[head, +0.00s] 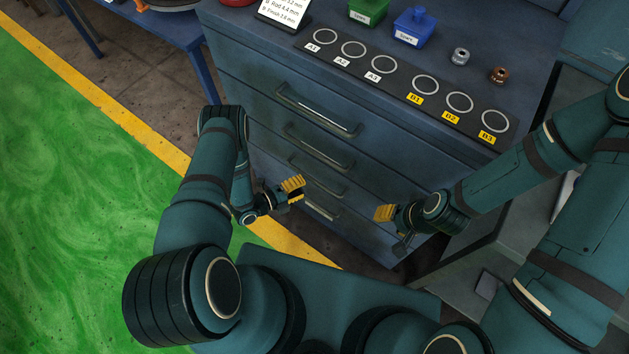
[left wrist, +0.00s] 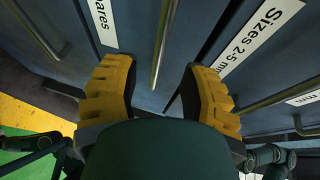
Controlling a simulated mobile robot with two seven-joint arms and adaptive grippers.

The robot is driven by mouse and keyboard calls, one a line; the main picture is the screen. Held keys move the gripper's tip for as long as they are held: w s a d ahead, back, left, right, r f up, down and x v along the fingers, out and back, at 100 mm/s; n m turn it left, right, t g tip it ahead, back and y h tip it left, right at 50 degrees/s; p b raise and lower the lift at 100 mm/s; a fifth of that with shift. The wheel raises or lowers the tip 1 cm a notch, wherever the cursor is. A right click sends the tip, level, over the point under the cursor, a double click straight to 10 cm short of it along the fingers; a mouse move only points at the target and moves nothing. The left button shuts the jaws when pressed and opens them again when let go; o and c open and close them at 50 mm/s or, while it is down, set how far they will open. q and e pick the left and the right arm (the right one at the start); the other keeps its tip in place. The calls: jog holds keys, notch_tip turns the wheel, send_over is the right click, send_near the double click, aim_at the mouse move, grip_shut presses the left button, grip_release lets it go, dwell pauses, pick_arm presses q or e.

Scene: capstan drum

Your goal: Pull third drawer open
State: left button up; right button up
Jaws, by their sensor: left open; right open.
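The blue cabinet (head: 270,85) has a column of drawers with bar handles. The third drawer's handle (head: 325,180) is third from the top in the head view. My left gripper (head: 296,190) is open in front of the lower drawers, close to that handle. In the left wrist view, a bar handle (left wrist: 164,40) runs between the two open yellow fingers (left wrist: 160,95), ahead of them, with no contact visible. A label ending "ares" is beside it. My right gripper (head: 386,212) is open and empty, to the right in front of the cabinet. All drawers look shut.
The cabinet top holds a dark strip with rings (head: 424,84), a green bin (head: 368,11), a blue bin (head: 413,27) and two small metal parts. Another handle (left wrist: 285,97) and a "Sizes 2-5 mm" label (left wrist: 258,42) show nearby. Green floor (head: 80,200) is open at left.

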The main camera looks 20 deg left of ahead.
aim_at(314, 179)
pick_arm(q)
jog(key=x, duration=0.5)
jog(key=shift+w+d+f+b, duration=0.1)
jog(key=shift+w+d+b, duration=0.2)
jog(key=shift+b, duration=0.1)
jog(key=shift+o, duration=0.3)
grip_shut()
